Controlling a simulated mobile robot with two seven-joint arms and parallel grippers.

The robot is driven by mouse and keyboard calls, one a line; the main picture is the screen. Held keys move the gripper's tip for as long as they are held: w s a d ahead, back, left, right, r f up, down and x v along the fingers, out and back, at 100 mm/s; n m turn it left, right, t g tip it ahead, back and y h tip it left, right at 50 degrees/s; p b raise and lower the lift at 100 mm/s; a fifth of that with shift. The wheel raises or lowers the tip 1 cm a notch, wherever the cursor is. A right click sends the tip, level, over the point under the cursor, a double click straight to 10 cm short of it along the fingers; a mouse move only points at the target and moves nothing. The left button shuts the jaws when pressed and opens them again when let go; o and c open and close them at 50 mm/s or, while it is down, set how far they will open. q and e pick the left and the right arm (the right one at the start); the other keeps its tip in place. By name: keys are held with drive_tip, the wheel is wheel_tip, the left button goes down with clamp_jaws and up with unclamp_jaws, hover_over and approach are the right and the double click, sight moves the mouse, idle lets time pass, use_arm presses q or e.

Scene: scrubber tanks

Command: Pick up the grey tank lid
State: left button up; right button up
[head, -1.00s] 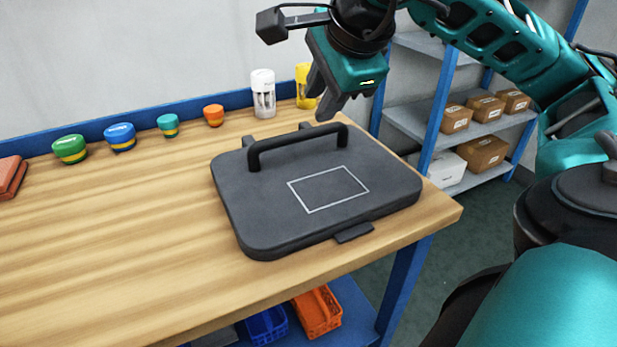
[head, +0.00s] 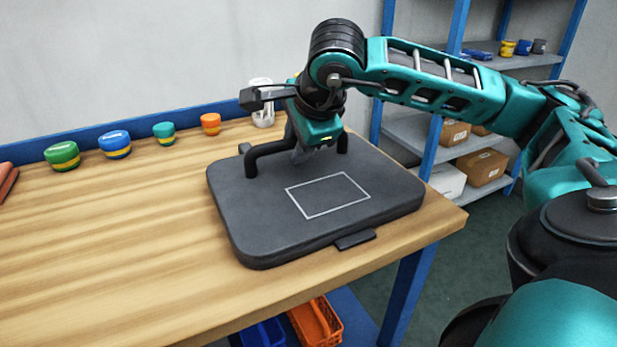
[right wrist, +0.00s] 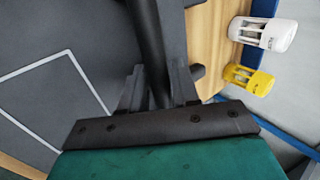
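The grey tank lid (head: 255,215) lies flat on the wooden table, with a white rectangle outlined on its top. Its dark bar handle (head: 268,150) stands up near its far side. My right gripper (head: 301,155) is down at the middle of the handle. In the right wrist view its two fingers (right wrist: 158,88) stand on either side of the handle bar (right wrist: 150,40), with narrow gaps beside it, and look open. The fingertips are partly hidden in the head view. My left gripper is in neither view.
Green (head: 62,156), blue (head: 115,144), teal (head: 164,133) and orange (head: 210,124) round containers line the table's back. A white holder (head: 262,115) stands behind the gripper; a yellow one (right wrist: 248,79) shows beside it in the wrist view. The table's left front is clear.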

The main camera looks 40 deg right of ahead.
clamp_jaws()
drive_tip(key=shift+r, duration=0.15)
idle(0.4)
